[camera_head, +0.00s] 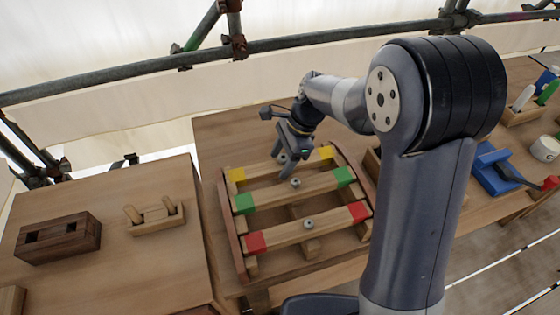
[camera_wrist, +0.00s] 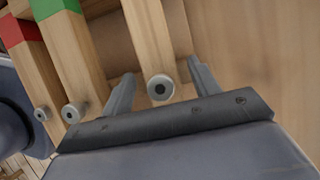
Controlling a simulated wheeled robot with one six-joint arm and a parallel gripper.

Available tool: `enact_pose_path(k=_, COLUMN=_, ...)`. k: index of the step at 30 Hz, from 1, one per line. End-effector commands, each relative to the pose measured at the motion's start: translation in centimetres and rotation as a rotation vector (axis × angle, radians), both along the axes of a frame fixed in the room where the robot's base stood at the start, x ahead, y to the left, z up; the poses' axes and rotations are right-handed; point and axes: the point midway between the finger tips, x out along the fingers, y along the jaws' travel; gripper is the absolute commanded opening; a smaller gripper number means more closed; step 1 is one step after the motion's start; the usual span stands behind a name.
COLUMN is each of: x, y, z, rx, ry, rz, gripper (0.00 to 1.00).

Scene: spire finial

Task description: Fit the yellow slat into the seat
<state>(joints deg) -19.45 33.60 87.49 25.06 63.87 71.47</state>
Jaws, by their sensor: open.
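The yellow slat (camera_head: 237,174), a wooden bar with yellow ends, lies across the back of a curved-sided wooden frame (camera_head: 230,222). It appears to lie level with its ends near the two side rails; how deep it sits in the seat I cannot tell. My gripper (camera_head: 287,164) is over its middle, fingers pointing down. In the wrist view my open fingers (camera_wrist: 160,72) stand on either side of the slat's round grey knob (camera_wrist: 160,88), with gaps on both sides. The bare wood of the yellow slat (camera_wrist: 147,35) shows there; its yellow ends are out of that view.
A green-ended slat (camera_head: 270,195) and a red-ended slat (camera_head: 285,234) lie in front, each with a grey knob. Left are a dark slotted block (camera_head: 58,238) and a pegged wooden holder (camera_head: 155,218). A blue item (camera_head: 494,172) and a white cup (camera_head: 545,148) stand right.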

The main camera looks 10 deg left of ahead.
Motion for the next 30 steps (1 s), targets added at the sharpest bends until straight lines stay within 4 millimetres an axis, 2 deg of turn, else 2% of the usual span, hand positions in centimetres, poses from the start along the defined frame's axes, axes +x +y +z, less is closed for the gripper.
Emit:
enact_pose_path(k=9, x=1.3, y=-2.3, z=6.3, rx=0.002, ry=-0.006, rz=-0.003, gripper=0.58)
enact_pose_path(k=15, x=1.7, y=-3.4, z=9.2, rx=0.002, ry=-0.003, rz=-0.002, gripper=0.58)
enact_pose_path(k=21, x=1.8, y=-3.8, z=10.1, rx=0.0, ry=0.0, rz=-0.001, gripper=0.58)
enact_pose_path(k=30, x=1.8, y=-3.7, z=10.0, rx=0.0, ry=-0.001, rz=0.0, gripper=0.58)
